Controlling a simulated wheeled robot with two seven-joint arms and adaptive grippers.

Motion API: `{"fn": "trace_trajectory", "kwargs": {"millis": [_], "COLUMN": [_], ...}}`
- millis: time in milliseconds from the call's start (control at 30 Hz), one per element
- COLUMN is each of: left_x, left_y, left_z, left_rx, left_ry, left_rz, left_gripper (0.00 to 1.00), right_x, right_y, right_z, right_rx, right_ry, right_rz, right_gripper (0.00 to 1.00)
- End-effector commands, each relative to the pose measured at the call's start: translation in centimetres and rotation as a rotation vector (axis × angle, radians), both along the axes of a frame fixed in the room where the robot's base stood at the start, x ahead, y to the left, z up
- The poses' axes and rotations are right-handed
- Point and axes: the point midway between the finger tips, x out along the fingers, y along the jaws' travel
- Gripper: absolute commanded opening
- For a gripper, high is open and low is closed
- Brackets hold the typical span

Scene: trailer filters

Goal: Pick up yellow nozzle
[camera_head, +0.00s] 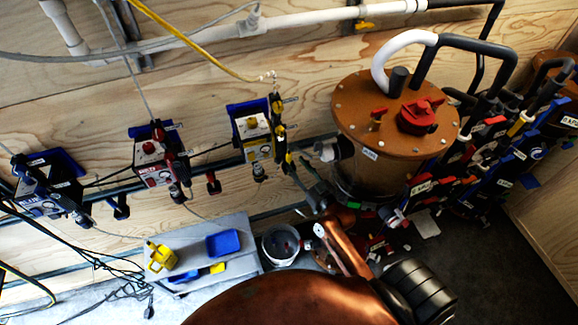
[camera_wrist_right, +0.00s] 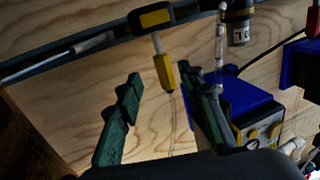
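A yellow nozzle (camera_wrist_right: 164,72) hangs from a black-and-yellow holder (camera_wrist_right: 155,20) on the wall rail in the right wrist view. It appears between the two green fingers of my right gripper (camera_wrist_right: 165,98), toward their tips. The fingers are spread apart, and I see no contact with the nozzle. In the head view, black-and-yellow fittings (camera_head: 280,130) hang beside the yellow-fronted pump box (camera_head: 254,130). My right gripper (camera_head: 303,172) is small and dark just below them, at the end of my copper-coloured arm. My left gripper is not in view.
A brown-lidded tank (camera_head: 395,125) with thick hoses stands right of the gripper. A red-fronted box (camera_head: 155,160) hangs on the rail to the left. Loose cables lie at the lower left.

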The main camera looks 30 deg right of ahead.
Motion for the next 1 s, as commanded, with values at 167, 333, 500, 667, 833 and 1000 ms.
{"fn": "trace_trajectory", "kwargs": {"millis": [167,333,500,667,833,1000], "left_x": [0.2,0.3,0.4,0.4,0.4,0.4], "left_y": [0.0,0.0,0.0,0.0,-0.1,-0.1], "left_z": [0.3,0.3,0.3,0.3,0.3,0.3], "left_rx": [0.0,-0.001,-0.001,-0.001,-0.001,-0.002], "left_ry": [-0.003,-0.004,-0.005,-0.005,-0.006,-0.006], "left_rz": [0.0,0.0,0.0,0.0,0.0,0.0], "left_gripper": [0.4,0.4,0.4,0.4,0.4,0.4], "right_x": [2.3,4.6,5.4,5.3,5.3,5.3], "right_y": [0.5,0.6,0.6,0.6,0.6,0.6], "right_z": [0.4,0.4,0.3,0.3,0.3,0.3], "right_rx": [0.002,0.0,-0.001,-0.001,-0.001,-0.001], "right_ry": [-0.003,0.001,0.002,0.002,0.002,0.002], "right_rz": [0.0,0.0,-0.001,0.0,0.0,0.0], "right_gripper": [0.35,0.35,0.35,0.35,0.24,0.12]}}
